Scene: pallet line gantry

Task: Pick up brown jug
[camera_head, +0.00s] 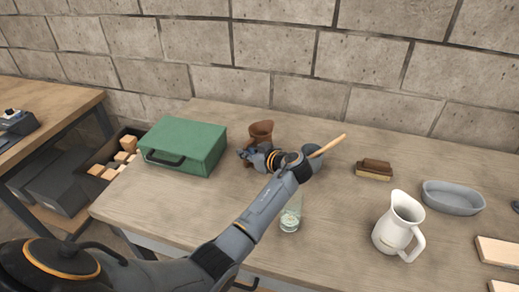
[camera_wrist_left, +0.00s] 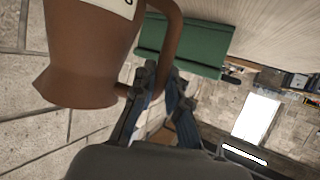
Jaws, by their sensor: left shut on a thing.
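The brown jug (camera_head: 261,130) stands on the table near the wall, just right of the green case, partly hidden behind my left gripper in the head view. In the left wrist view the jug (camera_wrist_left: 85,60) fills the upper left, with its handle (camera_wrist_left: 172,45) on its right side. My left gripper (camera_head: 246,155) is at the jug, and in the wrist view its fingers (camera_wrist_left: 160,85) are shut on the handle. Whether the jug touches the table is hard to tell. My right gripper is not in view.
A green case (camera_head: 185,145) stands left of the jug. A glass (camera_head: 290,218) is under my left forearm. A wooden-handled item (camera_head: 328,146), a brush (camera_head: 374,169), a white pitcher (camera_head: 398,225) and a grey dish (camera_head: 453,197) are to the right. The stone wall is close behind.

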